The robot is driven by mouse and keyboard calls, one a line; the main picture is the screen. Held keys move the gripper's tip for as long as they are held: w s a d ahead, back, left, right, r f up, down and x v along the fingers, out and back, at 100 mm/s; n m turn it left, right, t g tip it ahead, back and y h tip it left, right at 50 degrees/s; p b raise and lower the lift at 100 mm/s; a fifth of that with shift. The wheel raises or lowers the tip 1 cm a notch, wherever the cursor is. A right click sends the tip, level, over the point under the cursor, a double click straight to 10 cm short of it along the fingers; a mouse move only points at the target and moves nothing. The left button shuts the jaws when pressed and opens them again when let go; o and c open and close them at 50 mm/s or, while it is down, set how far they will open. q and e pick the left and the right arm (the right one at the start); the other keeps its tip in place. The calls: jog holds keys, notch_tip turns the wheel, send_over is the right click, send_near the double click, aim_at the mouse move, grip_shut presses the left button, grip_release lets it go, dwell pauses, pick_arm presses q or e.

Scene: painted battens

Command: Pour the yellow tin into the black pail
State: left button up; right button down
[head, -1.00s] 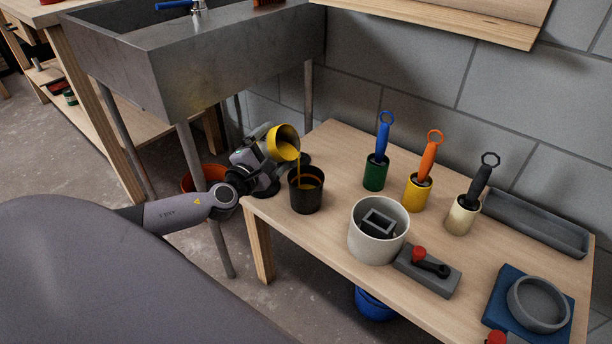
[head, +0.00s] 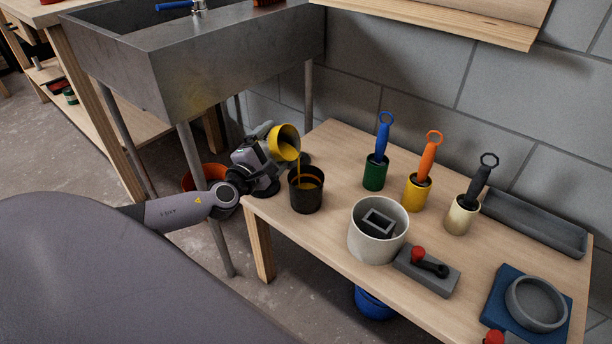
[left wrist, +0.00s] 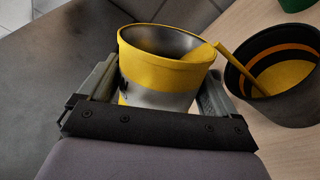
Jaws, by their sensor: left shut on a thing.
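The yellow tin (head: 285,143) is tilted toward the black pail, and a yellow stream runs from its lip into the pail. My left gripper (head: 268,150) is shut on the tin beside the table's left end. In the left wrist view the tin (left wrist: 160,75) sits between the two fingers. The black pail (head: 306,198) stands upright on the table at its left end; yellow paint shows inside it. In the left wrist view the pail (left wrist: 290,100) is at the right, with an orange band and yellow paint inside. My right gripper is not in view.
On the table (head: 335,160) stand a white bucket (head: 375,245), green (head: 376,175), yellow (head: 417,195) and cream (head: 460,217) pots holding brushes, a grey block (head: 428,272) and a long grey tray (head: 535,222). A grey sink (head: 220,70) rises behind my left gripper.

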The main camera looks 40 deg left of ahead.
pick_arm(q)
jog(key=shift+d+r+m+p, duration=0.1)
jog(key=shift+r+m+p, duration=0.25)
jog(key=shift+m, duration=0.15)
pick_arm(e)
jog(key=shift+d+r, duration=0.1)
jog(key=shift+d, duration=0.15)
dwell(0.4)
pick_arm(q)
jog(key=shift+r, duration=0.1)
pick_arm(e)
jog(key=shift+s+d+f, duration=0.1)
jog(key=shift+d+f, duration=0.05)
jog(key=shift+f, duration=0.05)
pick_arm(q)
jog(key=shift+w+d+m+p, duration=0.1)
jog(key=shift+d+m+p, duration=0.35)
jog(key=shift+m+p, duration=0.15)
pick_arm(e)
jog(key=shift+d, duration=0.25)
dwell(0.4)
pick_arm(q)
jog(key=shift+d+f+m, duration=0.25)
jog(key=shift+m, duration=0.05)
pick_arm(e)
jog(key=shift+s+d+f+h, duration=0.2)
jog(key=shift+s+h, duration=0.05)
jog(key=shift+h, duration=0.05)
